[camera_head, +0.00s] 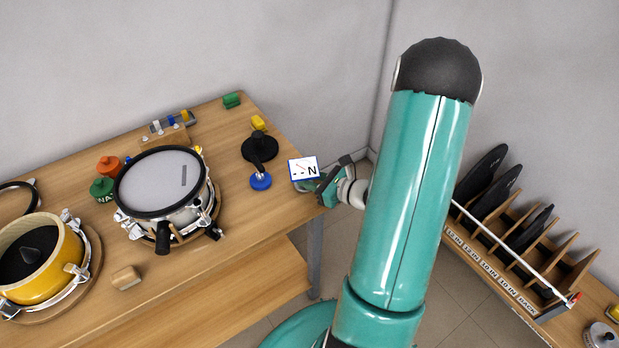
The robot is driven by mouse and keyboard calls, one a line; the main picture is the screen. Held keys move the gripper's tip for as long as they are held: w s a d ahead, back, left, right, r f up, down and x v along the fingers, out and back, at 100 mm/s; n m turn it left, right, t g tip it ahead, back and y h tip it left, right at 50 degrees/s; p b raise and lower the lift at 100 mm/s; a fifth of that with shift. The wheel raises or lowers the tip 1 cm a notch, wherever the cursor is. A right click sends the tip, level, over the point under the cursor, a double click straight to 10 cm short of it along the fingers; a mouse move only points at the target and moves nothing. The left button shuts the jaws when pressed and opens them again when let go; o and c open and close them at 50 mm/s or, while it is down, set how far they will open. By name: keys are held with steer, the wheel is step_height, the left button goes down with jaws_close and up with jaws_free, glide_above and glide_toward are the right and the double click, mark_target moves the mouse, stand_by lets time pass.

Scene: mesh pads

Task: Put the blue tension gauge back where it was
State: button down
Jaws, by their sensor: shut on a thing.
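The blue tension gauge (303,168) shows as a white square face with a blue edge, a thin needle and a letter N. My gripper (314,186) is shut on it at the right end of the wooden table (228,225). The gauge's face is turned toward the camera. The fingers and the gauge's underside are mostly hidden, so I cannot tell whether it touches the table.
Left of the gauge are a black round piece (257,149) and a blue disc (261,181). A white-headed drum (160,183) and a yellow drum (42,260) stand farther left. A slotted wooden rack (500,270) with black pads is at right.

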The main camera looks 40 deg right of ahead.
steer(key=shift+w+f, duration=0.1)
steer(key=shift+w, duration=0.05)
steer(key=c, duration=1.2)
jaws_free()
